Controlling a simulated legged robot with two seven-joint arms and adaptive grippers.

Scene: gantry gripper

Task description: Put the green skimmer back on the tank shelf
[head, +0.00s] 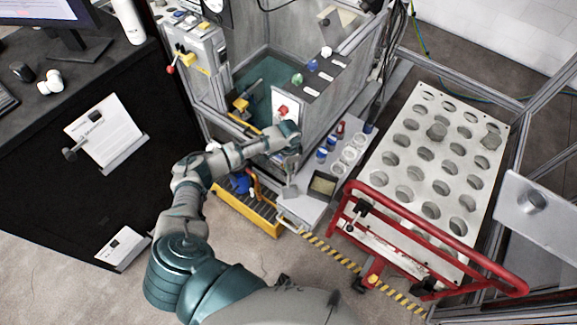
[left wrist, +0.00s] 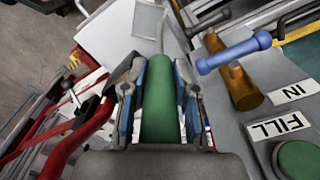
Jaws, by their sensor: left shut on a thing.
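The green skimmer (left wrist: 160,105) shows in the left wrist view as a thick green handle running away from me. My left gripper (left wrist: 160,95) is shut on it, with one blue-padded finger on each side. In the head view my left gripper (head: 290,136) is at the front of the water tank (head: 262,82), and the skimmer cannot be made out there. A pale shelf (head: 310,208) stands below and in front of the tank; I cannot tell whether it is the tank shelf. My right gripper is not in view.
Blue-and-white cups (head: 328,149) stand right of my left gripper. A perforated plate (head: 425,160) and a red rail (head: 440,240) lie farther right. A blue valve handle (left wrist: 234,53), a brass pipe (left wrist: 235,80) and a green button (left wrist: 298,160) are close on the right in the wrist view.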

